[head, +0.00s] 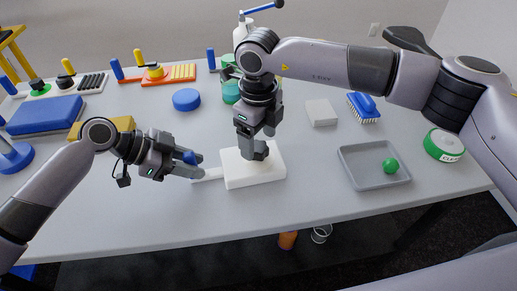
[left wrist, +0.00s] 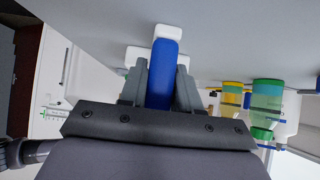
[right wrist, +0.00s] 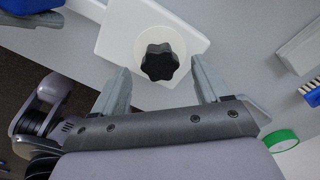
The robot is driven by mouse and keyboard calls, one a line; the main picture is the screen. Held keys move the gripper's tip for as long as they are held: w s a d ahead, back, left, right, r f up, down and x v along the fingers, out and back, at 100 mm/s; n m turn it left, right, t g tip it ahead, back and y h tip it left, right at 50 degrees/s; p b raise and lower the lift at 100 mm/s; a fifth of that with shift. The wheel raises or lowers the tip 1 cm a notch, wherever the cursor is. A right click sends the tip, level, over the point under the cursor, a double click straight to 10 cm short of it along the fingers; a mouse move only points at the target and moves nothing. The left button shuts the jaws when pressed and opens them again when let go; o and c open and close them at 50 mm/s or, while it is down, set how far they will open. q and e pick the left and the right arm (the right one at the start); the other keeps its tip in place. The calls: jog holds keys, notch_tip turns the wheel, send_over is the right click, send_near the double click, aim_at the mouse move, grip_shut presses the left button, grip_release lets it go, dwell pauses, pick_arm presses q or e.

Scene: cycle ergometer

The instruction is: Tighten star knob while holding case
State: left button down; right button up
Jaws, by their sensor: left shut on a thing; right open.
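The white case (head: 270,173) lies on the grey table, with a white arm (head: 208,174) reaching out on its left. My left gripper (head: 196,168) is shut on the blue grip (left wrist: 163,75) of the case, and the white case end (left wrist: 167,32) shows beyond it in the left wrist view. My right gripper (head: 256,153) points down over the case. In the right wrist view the black star knob (right wrist: 159,61) sits on a round white boss. The open right fingers (right wrist: 163,88) stand either side, short of the knob in the picture.
A grey tray (head: 354,180) with a green ball (head: 390,165) stands to the right, near a green tape roll (head: 444,145). A white block (head: 321,112) and a blue brush (head: 364,107) lie behind. A blue disc (head: 186,99) lies behind the left gripper.

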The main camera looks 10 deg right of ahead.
jog(key=shift+f, duration=1.15)
jog(key=c, duration=0.8)
jog(key=m, duration=0.4)
jog(key=shift+r, duration=0.1)
